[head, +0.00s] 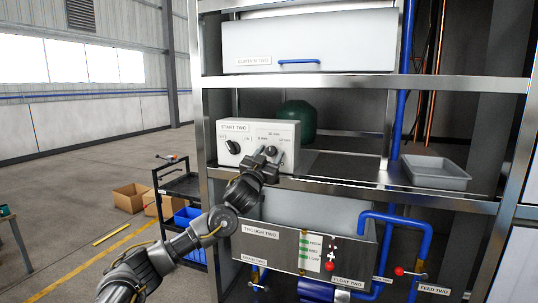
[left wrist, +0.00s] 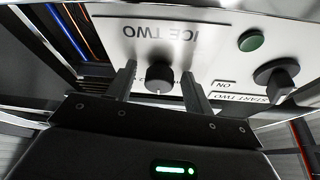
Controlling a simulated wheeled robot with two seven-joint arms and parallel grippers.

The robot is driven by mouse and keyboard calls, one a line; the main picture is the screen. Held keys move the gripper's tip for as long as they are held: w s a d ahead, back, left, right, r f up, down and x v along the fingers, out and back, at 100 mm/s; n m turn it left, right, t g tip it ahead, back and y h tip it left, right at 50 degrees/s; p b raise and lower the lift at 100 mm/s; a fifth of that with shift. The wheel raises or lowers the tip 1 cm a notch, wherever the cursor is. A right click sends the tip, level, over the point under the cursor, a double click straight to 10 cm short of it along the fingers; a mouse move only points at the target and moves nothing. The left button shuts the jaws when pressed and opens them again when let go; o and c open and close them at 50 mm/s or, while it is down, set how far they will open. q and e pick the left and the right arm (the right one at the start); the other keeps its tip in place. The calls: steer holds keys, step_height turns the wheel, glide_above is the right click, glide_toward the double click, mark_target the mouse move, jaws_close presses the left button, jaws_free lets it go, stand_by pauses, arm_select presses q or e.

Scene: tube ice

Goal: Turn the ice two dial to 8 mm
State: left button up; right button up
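The ice two dial (left wrist: 158,78) is a round black knob on the white control box (head: 289,133). In the left wrist view, which is upside down, it lies below the "ICE TWO" lettering and has a pale mark on its lower edge. My left gripper (left wrist: 160,72) is open, one finger on each side of the dial, with a visible gap on both sides. In the head view my left gripper (head: 267,159) is at the box front and partly covers the dial (head: 271,150). The small size labels around it are too small to read surely. My right gripper is not in view.
The start two knob (head: 232,147) sits left of the dial on the same box, and a green button (left wrist: 251,40) lies between them. The trough two unit (head: 290,247) is below, with blue pipes (head: 421,242) at right. A grey tray (head: 435,172) rests on the shelf.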

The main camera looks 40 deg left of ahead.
arm_select(q)
steer(key=c, duration=0.9)
steer(key=shift+n, duration=0.3)
steer(key=shift+f+n+y+b, duration=0.15)
steer(key=shift+n+y+b, duration=0.3)
steer(key=shift+n, duration=0.25)
steer(key=n+y, duration=0.1)
steer(key=n+b, duration=0.1)
steer(key=n, duration=0.1)
steer(key=shift+d+n+g+y, duration=0.15)
steer(key=shift+n+g+y, duration=0.15)
steer(key=shift+g+y, duration=0.1)
steer(key=n+y, duration=0.1)
steer(key=n, duration=0.1)
steer(key=n+g+y+b, duration=0.1)
steer(key=n, duration=0.1)
steer(key=shift+w+d, duration=0.1)
steer(key=shift+d, duration=0.05)
steer(key=shift+r+n+g+y, duration=0.2)
steer(key=shift+n+g+y, duration=0.45)
steer(key=shift+n, duration=1.05)
